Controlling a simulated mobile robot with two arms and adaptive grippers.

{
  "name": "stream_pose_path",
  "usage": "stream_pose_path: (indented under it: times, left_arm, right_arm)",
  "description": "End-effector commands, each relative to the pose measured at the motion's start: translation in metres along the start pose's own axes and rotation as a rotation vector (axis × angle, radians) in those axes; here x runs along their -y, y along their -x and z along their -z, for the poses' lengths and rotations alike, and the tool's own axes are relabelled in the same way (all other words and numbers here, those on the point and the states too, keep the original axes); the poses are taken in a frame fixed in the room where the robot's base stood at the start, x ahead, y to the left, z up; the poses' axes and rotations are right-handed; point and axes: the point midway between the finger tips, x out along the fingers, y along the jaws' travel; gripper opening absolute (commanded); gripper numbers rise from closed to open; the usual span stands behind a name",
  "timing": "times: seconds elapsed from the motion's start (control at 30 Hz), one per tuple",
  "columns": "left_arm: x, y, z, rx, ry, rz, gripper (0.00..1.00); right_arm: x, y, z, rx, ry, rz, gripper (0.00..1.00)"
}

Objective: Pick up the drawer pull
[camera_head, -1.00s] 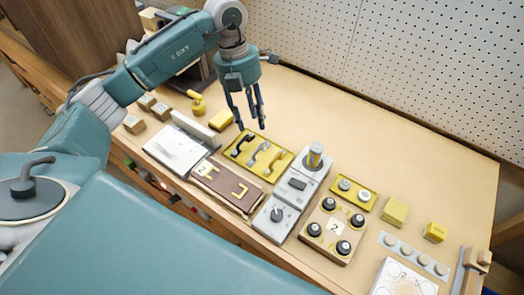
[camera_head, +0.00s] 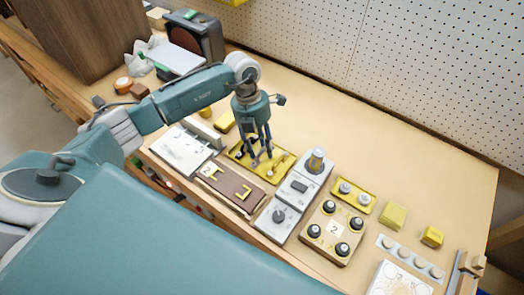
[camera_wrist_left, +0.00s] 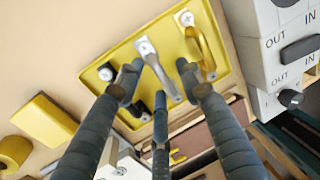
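A yellow tray (camera_head: 274,179) on the bench holds several pulls; in the left wrist view (camera_wrist_left: 98,76) three show. A silver pull (camera_wrist_left: 158,68) is in the middle, a brass-coloured pull (camera_wrist_left: 203,48) to its right, and a black pull (camera_wrist_left: 106,72) to its left, partly hidden by a finger. My left gripper (camera_head: 258,160) points down over the tray, its three fingers apart. In the left wrist view its open fingers (camera_wrist_left: 160,92) are spread around the silver pull, with nothing visibly held. I cannot tell if any finger touches it. My right gripper is not in view.
A brown board (camera_head: 228,189) with yellow brackets lies in front of the tray. A grey switch panel (camera_head: 295,195) with a raised knob stands right of it. The bench behind the tray is clear.

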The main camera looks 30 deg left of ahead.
Motion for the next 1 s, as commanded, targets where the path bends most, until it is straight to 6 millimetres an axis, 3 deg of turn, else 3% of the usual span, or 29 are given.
stream_pose_path:
  times: [0.17,0.33,0.37,0.8,1.0]
  left_arm:
    - [0.0,0.0,0.0,0.0,0.0,0.0,0.35]
    - [0.0,0.0,0.0,0.0,0.0,0.0,0.01]
    - [0.0,0.0,0.0,0.0,0.0,0.0,0.0]
    - [0.0,0.001,0.0,0.0,0.0,0.0,0.0]
    - [0.003,0.015,-0.001,0.003,0.0,0.0,0.0]
  right_arm:
    - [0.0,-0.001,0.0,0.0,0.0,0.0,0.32]
    - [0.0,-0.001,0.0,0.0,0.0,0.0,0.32]
    - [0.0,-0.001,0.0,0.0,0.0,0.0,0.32]
    - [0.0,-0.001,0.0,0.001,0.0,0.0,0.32]
    - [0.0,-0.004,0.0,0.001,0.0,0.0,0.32]
